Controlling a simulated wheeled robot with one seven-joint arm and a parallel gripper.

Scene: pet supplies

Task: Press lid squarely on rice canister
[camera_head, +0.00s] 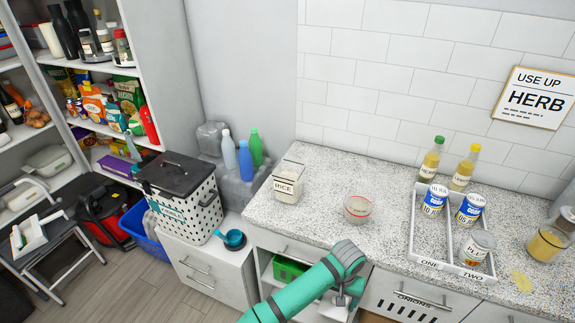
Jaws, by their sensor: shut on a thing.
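The rice canister (287,186) is a small cream box labelled "RICE". It stands upright on the speckled counter near its left end. Its top looks pale, and I cannot tell whether that is a lid or an open mouth. My gripper (343,298) is in front of the counter's front edge, below and right of the canister and apart from it. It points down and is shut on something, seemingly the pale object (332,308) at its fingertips. That object is partly hidden, and I cannot tell whether it is the lid.
A clear tub with a red rim (358,209) stands right of the canister. Further right are a divided white tray (412,240) with jars, two bottles (447,168) and a glass jar (548,244). A green bin (290,270) sits below the counter. The counter around the canister is clear.

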